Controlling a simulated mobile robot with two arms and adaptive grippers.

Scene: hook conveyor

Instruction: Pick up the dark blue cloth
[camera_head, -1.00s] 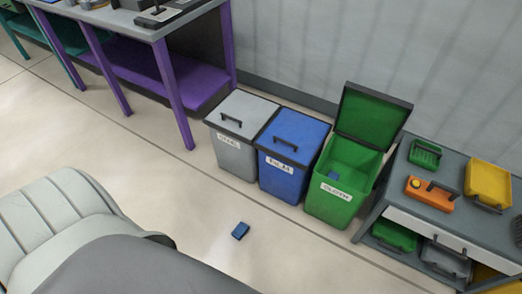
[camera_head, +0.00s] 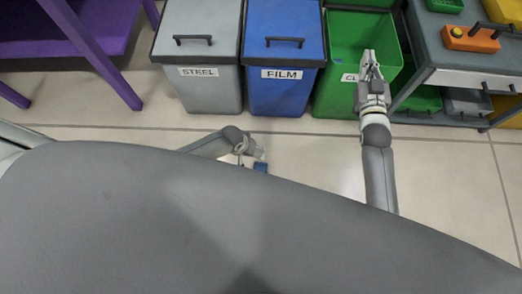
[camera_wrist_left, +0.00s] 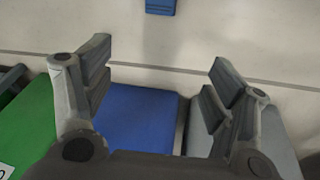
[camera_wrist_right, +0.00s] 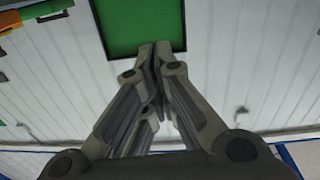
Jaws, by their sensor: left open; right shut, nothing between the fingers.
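The dark blue cloth (camera_head: 261,167) is a small block-like piece lying on the floor in front of the bins, partly hidden by my body in the head view. It also shows at the top edge of the left wrist view (camera_wrist_left: 160,6). My left gripper (camera_wrist_left: 160,62) is open and empty; the cloth is beyond its fingertips, apart from them. In the head view the left gripper is beside the cloth, small and partly hidden. My right gripper (camera_head: 369,57) is shut and empty, over the front of the open green bin (camera_head: 336,98); it also shows in the right wrist view (camera_wrist_right: 157,48).
The grey STEEL bin (camera_head: 203,92) and blue FILM bin (camera_head: 282,92) stand left of the green bin, lids closed. A grey shelf unit (camera_head: 443,62) stands at right, with an orange box (camera_head: 470,39) on top. A purple-legged table (camera_head: 100,58) stands at left.

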